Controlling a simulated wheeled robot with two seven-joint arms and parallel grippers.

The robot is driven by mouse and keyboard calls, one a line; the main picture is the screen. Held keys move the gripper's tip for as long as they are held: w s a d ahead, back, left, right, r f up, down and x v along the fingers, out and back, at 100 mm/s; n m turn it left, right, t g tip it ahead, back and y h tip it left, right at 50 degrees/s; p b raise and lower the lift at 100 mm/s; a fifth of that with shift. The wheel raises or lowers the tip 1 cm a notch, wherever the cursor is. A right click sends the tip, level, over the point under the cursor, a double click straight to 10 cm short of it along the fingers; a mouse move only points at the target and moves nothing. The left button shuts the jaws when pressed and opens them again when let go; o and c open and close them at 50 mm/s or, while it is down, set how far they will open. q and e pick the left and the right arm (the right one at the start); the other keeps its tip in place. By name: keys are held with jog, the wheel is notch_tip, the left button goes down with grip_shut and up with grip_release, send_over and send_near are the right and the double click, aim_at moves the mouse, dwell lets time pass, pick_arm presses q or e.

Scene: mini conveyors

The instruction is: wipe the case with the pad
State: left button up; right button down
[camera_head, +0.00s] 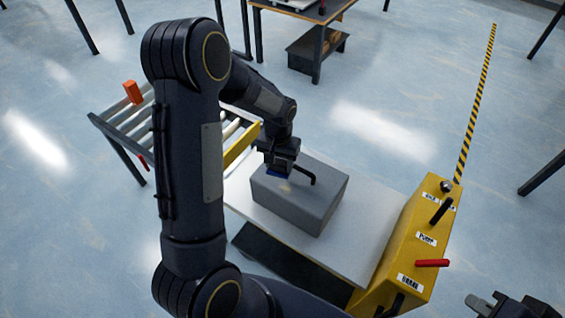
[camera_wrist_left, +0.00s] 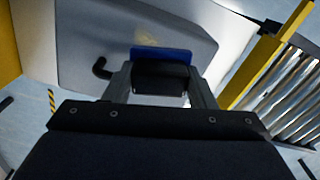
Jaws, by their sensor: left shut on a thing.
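The grey case (camera_head: 310,203) stands on a white table in the head view, with a black handle (camera_head: 306,174) at its top. It also fills the upper part of the left wrist view (camera_wrist_left: 90,30). My left gripper (camera_head: 278,168) is at the case's upper left part, shut on the blue pad (camera_head: 274,172). The pad (camera_wrist_left: 161,56) shows between the fingers in the left wrist view and appears to lie against the case. A yellowish smudge (camera_wrist_left: 147,41) lies just beyond the pad. My right gripper (camera_head: 490,304) is at the lower right corner, partly cut off, apart from everything.
A roller conveyor (camera_head: 131,126) with an orange block (camera_head: 132,92) stands left of the white table (camera_head: 365,235). A yellow box (camera_head: 405,250) with a red lever (camera_head: 432,263) bounds the table's right side. The table between case and box is clear.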

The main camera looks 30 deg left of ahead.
aim_at(279, 174)
pick_arm(q)
jog(key=shift+a+f, duration=0.1)
jog(key=shift+f, duration=0.45)
jog(key=shift+f+b, duration=1.75)
jog(key=shift+f, duration=0.5)
jog(key=shift+f+b, duration=0.9)
jog(key=shift+f, duration=0.15)
jog(key=shift+d, duration=0.2)
jog(key=shift+s+d+r, duration=0.1)
jog(key=shift+s+d, duration=0.1)
jog(key=shift+d, duration=1.65)
jog(key=shift+f+b, duration=0.2)
jog(key=shift+b, duration=0.35)
jog(key=shift+a+f, duration=0.15)
jog(key=shift+a, duration=1.85)
jog(key=shift+c, duration=0.3)
